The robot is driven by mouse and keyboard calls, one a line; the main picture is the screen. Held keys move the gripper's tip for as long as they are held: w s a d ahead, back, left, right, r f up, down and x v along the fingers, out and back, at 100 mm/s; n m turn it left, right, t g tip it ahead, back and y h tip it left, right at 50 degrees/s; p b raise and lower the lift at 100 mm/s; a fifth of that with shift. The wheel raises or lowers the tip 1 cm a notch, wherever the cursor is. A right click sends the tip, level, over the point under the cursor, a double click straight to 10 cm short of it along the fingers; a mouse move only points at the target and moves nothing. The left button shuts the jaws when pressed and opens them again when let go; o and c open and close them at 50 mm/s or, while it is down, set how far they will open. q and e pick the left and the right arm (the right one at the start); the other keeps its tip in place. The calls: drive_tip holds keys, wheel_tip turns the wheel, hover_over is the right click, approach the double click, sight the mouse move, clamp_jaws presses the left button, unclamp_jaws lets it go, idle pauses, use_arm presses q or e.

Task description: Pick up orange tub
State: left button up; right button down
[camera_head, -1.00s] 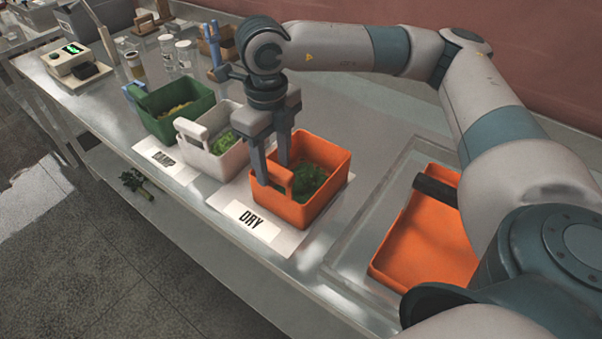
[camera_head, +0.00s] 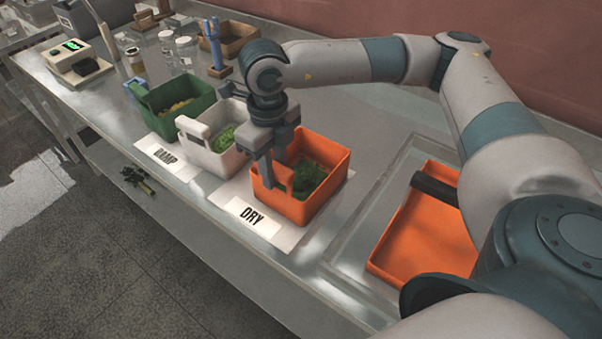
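The orange tub (camera_head: 318,200) stands on a white sheet with a DRY label (camera_head: 252,216) and holds green leafy bits. A raised handle rises on its left side. My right gripper (camera_head: 273,180) points down at that handle, its fingers close together and shut on it, one on either side. The hand hides part of the handle and the tub's back left corner. The tub still rests on the sheet, upright. My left gripper is not in view.
A white tub (camera_head: 208,160) with green bits and a green tub (camera_head: 178,120) with yellowish bits stand to the left. A larger orange tray (camera_head: 420,240) lies in a clear-walled box at right. Jars (camera_head: 185,55) and a scale (camera_head: 72,62) stand farther back.

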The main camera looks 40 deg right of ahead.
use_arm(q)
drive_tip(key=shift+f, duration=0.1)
use_arm(e)
drive_tip(key=shift+r, duration=0.15)
